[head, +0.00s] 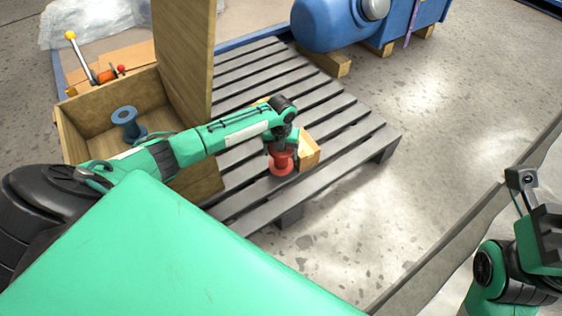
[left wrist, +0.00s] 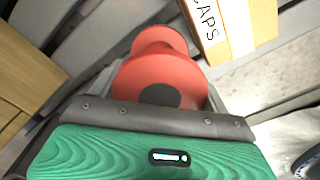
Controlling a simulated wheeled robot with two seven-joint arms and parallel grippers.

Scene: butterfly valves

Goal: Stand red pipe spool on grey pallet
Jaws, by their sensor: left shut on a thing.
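The red pipe spool (head: 281,163) is at the grey slatted pallet (head: 345,130), near its front edge, and looks upright. My left gripper (head: 280,146) is above it and shut on it. In the left wrist view the red spool (left wrist: 160,78) fills the space between the fingers, with a dark round opening in its near flange. The gripper hides part of the spool, and I cannot tell whether its lower flange touches the slats. My right gripper is not clearly in view; only part of my right arm shows at the lower right.
A cardboard box (head: 308,152) with printed letters stands right beside the spool. An open wooden crate (head: 88,115) holding a blue spool (head: 126,120) is at the left. A blue tank (head: 330,22) stands behind the pallet. The pallet's right side is clear.

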